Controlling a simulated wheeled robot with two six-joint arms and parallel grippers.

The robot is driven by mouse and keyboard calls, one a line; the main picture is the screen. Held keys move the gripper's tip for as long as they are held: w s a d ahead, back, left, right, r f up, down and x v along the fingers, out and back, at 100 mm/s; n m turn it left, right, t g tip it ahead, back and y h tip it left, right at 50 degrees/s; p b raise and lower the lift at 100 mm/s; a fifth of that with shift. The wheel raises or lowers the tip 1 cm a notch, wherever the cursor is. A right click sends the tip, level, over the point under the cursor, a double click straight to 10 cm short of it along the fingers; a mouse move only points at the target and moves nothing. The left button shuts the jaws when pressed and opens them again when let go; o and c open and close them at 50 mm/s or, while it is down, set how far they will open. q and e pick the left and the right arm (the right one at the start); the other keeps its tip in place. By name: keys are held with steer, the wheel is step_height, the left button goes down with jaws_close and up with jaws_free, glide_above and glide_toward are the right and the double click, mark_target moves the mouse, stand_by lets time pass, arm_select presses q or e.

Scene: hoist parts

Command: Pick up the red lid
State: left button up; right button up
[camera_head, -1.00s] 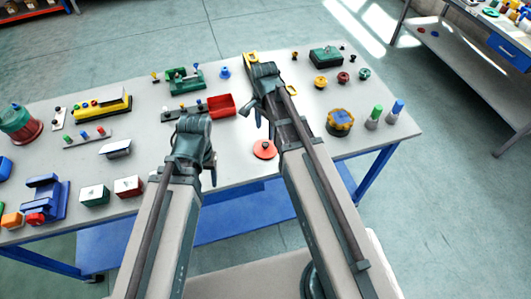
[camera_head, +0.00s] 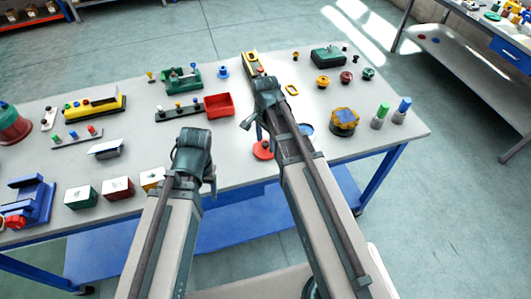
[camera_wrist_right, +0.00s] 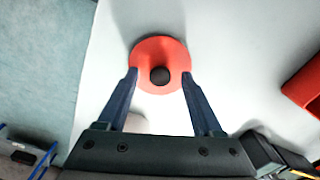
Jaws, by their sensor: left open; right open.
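The red lid (camera_head: 262,150) is a flat round disc with a dark knob, lying near the table's front edge. It also shows in the right wrist view (camera_wrist_right: 160,47), seen from above. My right gripper (camera_wrist_right: 159,74) is open and empty; its two fingertips show on either side of the knob, over the near part of the disc. Their height above the lid is hard to tell. In the head view, my right gripper (camera_head: 251,124) is just behind the lid. My left gripper (camera_head: 211,184) is open and empty at the table's front edge, left of the lid.
A red open bin (camera_head: 219,104) stands behind the lid. The table (camera_head: 240,172) is bare around the lid.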

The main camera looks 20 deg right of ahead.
jaws_close()
stand_by(0.4)
stand_by(0.4)
